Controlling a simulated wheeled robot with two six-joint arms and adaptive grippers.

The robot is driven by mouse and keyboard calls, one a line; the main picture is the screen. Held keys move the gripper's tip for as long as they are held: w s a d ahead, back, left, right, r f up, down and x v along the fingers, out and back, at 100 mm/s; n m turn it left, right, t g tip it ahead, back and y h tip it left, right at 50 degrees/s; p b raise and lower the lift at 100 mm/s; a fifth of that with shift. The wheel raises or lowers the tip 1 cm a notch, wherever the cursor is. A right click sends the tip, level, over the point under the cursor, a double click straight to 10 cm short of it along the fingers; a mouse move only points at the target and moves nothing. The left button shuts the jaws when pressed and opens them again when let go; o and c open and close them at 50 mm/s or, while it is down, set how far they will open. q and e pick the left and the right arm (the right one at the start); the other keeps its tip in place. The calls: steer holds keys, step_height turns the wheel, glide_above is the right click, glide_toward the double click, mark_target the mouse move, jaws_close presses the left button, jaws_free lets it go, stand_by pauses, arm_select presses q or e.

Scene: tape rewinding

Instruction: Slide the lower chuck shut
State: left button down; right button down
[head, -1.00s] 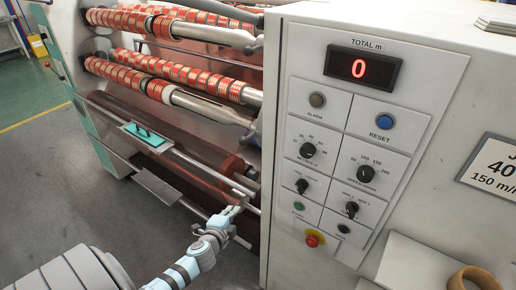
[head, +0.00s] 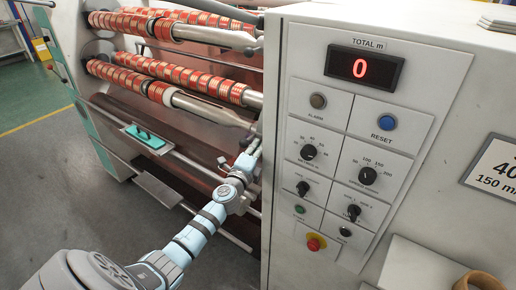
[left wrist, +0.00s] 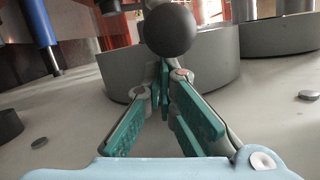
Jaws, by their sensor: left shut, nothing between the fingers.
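The lower roll shaft with its row of red tape rolls (head: 150,84) ends at the right in a grey tapered piece (head: 210,108), near the cabinet. I cannot tell for sure which part is the lower chuck. My left gripper (head: 254,148) is below and right of that piece, close to the cabinet's left edge, its tip partly hard to make out. In the left wrist view its green-padded fingers (left wrist: 165,80) meet, shut and empty. A dark ball knob (left wrist: 170,30) shows at the fingertips, in front of a grey cylinder (left wrist: 215,65); contact is unclear. My right gripper is out of view.
The control cabinet (head: 350,150) with knobs and a red "0" display stands close on the right. An upper shaft of tape rolls (head: 175,24) runs above. A teal-handled tray (head: 146,136) sits lower left. A blue-sleeved rod (left wrist: 42,25) is at left in the wrist view.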

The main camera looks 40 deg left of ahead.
mark_target(244, 141)
arm_select(q)
steer(key=shift+s, duration=0.1)
steer(key=a+b, duration=0.2)
steer(key=a, duration=0.3)
steer(key=shift+a, duration=0.45)
steer(key=shift+r, duration=0.1)
